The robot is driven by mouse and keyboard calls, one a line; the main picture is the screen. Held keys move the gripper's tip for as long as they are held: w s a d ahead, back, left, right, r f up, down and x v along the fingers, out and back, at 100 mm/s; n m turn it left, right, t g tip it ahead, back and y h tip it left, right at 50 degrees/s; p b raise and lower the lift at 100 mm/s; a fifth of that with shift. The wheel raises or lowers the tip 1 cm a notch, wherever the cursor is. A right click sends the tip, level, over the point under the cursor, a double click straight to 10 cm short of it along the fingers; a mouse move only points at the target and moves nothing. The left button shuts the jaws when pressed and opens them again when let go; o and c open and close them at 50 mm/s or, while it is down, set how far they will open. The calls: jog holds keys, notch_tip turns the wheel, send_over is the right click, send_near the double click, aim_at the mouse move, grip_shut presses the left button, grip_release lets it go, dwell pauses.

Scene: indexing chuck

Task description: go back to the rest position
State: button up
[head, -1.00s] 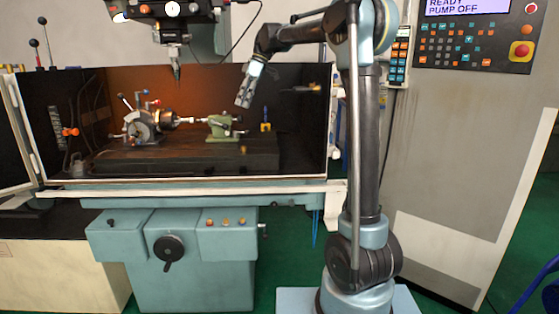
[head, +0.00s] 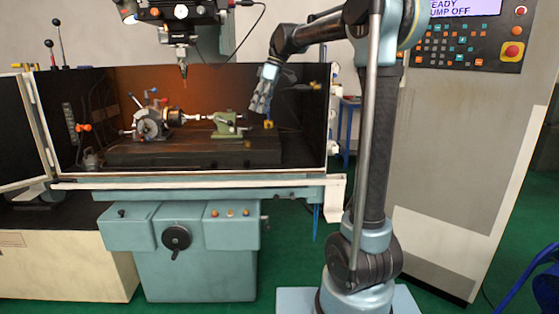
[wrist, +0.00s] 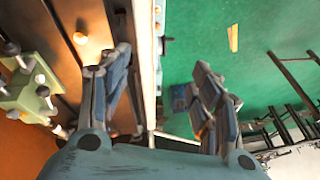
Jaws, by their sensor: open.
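My gripper (head: 261,105) hangs from my raised arm at the right part of the machine enclosure, above the table and to the right of the green tailstock. In the wrist view its two fingers (wrist: 158,90) are spread apart with nothing between them. The indexing chuck (head: 155,122) with its levers sits on the machine table (head: 180,155) at the left. The green tailstock (head: 226,123) stands to its right and also shows at the left of the wrist view (wrist: 30,85). My gripper touches neither of them.
The spindle head (head: 183,38) hangs over the table. The enclosure's white front rail (head: 190,183) and right wall lie close to my gripper. A grey control cabinet (head: 450,170) stands at the right.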

jog(key=s+d+f+m+t, duration=0.1)
jog(key=s+d+f+m, duration=0.35)
jog(key=s+d, duration=0.4)
jog(key=s+d+f+m+t+h, duration=0.1)
jog(key=s+d+f+m, duration=0.2)
jog(key=s+d+f, duration=0.3)
jog(key=s+d+f+m+t+h, duration=0.1)
jog(key=s+d+f+m, duration=0.3)
jog(key=s+f, duration=0.6)
jog(key=s+d+f+m+h, duration=0.2)
jog(key=s+d+f+m, duration=0.2)
jog(key=s+d+f, duration=0.4)
notch_tip(320, 180, down, 3)
jog(key=shift+s+t, duration=0.2)
jog(key=shift+t, duration=0.2)
jog(key=shift+w+f, duration=0.2)
jog(key=shift+w, duration=0.25)
jog(key=shift+a, duration=0.1)
